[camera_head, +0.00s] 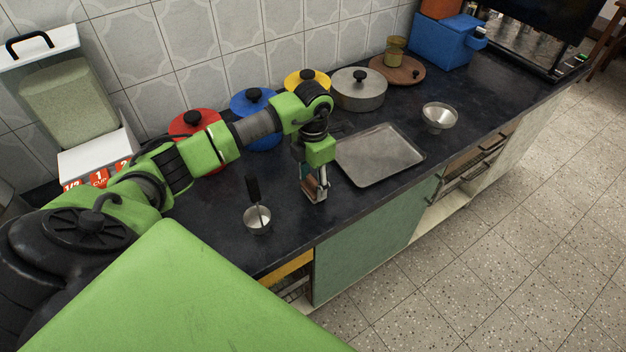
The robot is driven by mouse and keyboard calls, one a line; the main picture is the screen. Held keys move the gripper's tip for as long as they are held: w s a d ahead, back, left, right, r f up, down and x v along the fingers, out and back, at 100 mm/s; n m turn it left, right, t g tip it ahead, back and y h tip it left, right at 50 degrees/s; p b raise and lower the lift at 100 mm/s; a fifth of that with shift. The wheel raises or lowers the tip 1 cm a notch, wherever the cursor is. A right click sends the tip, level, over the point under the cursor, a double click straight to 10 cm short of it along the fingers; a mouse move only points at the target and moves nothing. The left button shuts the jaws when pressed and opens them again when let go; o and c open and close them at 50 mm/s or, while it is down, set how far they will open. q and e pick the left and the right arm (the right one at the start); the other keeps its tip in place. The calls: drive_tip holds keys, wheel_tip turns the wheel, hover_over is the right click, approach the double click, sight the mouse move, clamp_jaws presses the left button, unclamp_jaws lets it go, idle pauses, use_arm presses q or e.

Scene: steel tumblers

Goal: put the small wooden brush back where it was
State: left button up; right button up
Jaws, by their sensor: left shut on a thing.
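My left gripper (316,193) points down over the dark counter, just left of the metal tray. It is shut on a small reddish-brown thing, seemingly the small wooden brush (307,184); the fingers hide much of it. I cannot tell whether the brush touches the counter. A small steel tumbler (257,226) stands left of the gripper, near the front edge, with a dark-handled tool (252,190) upright in it. My right gripper is not in view.
A square metal tray (380,155) lies right of the gripper, with a steel bowl (439,117) beyond it. Pots with red (194,121), blue (252,101) and yellow (306,78) lids and a steel lidded pot (358,90) line the wall. Counter between tumbler and tray is mostly clear.

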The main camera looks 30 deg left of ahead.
sight(313, 180)
use_arm(q)
drive_tip(key=shift+f, duration=0.2)
drive_tip(key=o, duration=0.9)
drive_tip(key=shift+c, duration=0.2)
drive_tip(key=shift+o, duration=0.6)
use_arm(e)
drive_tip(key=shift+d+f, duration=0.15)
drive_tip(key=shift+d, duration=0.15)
use_arm(q)
drive_tip(key=shift+r, duration=0.1)
drive_tip(key=shift+r, duration=0.4)
wheel_tip(313, 180, up, 12)
drive_tip(key=b, duration=0.2)
drive_tip(key=shift+f+b, duration=0.25)
drive_tip(key=shift+b, duration=0.1)
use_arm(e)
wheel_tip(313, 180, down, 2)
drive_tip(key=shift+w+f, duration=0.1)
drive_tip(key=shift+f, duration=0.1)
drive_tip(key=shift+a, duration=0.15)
